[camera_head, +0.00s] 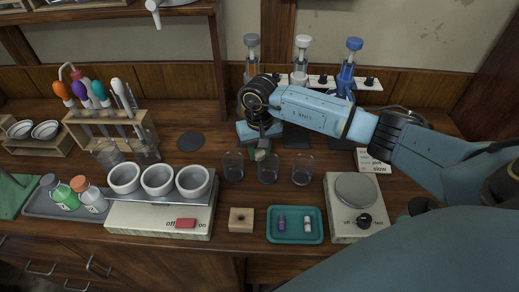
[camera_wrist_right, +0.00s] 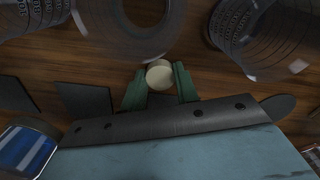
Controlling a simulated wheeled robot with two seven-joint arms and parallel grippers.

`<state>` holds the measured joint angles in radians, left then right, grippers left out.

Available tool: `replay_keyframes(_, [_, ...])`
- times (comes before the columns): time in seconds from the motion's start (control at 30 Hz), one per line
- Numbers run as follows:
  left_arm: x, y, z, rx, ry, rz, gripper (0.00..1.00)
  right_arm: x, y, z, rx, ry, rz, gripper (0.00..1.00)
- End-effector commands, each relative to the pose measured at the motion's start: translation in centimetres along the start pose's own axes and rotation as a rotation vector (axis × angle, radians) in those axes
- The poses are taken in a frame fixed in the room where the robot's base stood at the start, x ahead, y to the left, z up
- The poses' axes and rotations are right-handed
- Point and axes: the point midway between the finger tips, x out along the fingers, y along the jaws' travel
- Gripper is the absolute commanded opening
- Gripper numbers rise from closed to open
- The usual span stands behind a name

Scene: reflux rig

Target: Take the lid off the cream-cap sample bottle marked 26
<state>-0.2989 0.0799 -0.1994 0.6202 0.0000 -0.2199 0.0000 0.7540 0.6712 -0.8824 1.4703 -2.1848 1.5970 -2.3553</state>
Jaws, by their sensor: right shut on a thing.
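My right gripper (camera_head: 262,152) reaches in from the right, among the glass beakers at the middle of the bench. It is shut on a round cream cap (camera_head: 261,155). The right wrist view shows the cap (camera_wrist_right: 159,74) between the two green fingertips of the gripper (camera_wrist_right: 160,85), beside a clear beaker. I cannot tell whether a bottle body hangs below the cap, and no number 26 is readable. A purple vial (camera_head: 282,223) and a pale vial (camera_head: 307,223) lie in the teal tray (camera_head: 271,238). My left gripper is not in view.
Clear beakers (camera_head: 302,170) stand close to the gripper. A wooden block with a hole (camera_head: 241,220) sits left of the teal tray. A balance (camera_head: 345,229) stands to the right, a heater with white bowls (camera_head: 157,181) to the left. Dispensers (camera_head: 347,72) stand behind.

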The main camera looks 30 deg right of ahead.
Motion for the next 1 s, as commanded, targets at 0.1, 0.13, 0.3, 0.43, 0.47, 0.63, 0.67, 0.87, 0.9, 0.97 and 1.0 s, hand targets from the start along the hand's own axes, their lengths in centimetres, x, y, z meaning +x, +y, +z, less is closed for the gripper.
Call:
replay_keyframes(0.1, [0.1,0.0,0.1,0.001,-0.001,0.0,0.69,0.1,0.0,0.0,0.0,0.0,0.001,0.03])
replay_keyframes(0.13, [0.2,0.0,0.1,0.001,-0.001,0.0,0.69,0.2,0.0,0.0,0.0,0.0,0.001,0.03])
replay_keyframes(0.3, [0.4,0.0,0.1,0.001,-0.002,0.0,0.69,0.3,0.0,0.0,0.0,0.0,0.001,0.39])
replay_keyframes(0.43, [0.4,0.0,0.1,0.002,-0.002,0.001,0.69,0.3,0.0,0.0,0.0,-0.001,0.001,0.52])
replay_keyframes(0.47, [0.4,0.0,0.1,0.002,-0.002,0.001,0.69,0.3,0.0,0.0,0.0,-0.001,0.001,0.52])
replay_keyframes(0.63, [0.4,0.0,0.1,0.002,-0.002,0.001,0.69,0.3,0.0,0.0,0.0,-0.001,0.001,0.52])
replay_keyframes(0.67, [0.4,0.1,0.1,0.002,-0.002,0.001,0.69,0.3,0.0,0.0,0.0,-0.001,0.001,0.52])
replay_keyframes(0.87, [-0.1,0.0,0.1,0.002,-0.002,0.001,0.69,-1.1,0.1,-0.1,0.0,0.003,0.001,0.52])
replay_keyframes(0.9, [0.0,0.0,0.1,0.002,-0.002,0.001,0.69,-1.8,0.1,-0.1,-0.001,0.004,0.002,0.52])
replay_keyframes(0.97, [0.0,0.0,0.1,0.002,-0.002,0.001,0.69,-3.1,0.1,-0.1,-0.001,0.005,0.002,0.52])
replay_keyframes(1.0, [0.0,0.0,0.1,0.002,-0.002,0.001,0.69,-4.0,0.1,-0.1,-0.001,0.005,0.001,0.52])
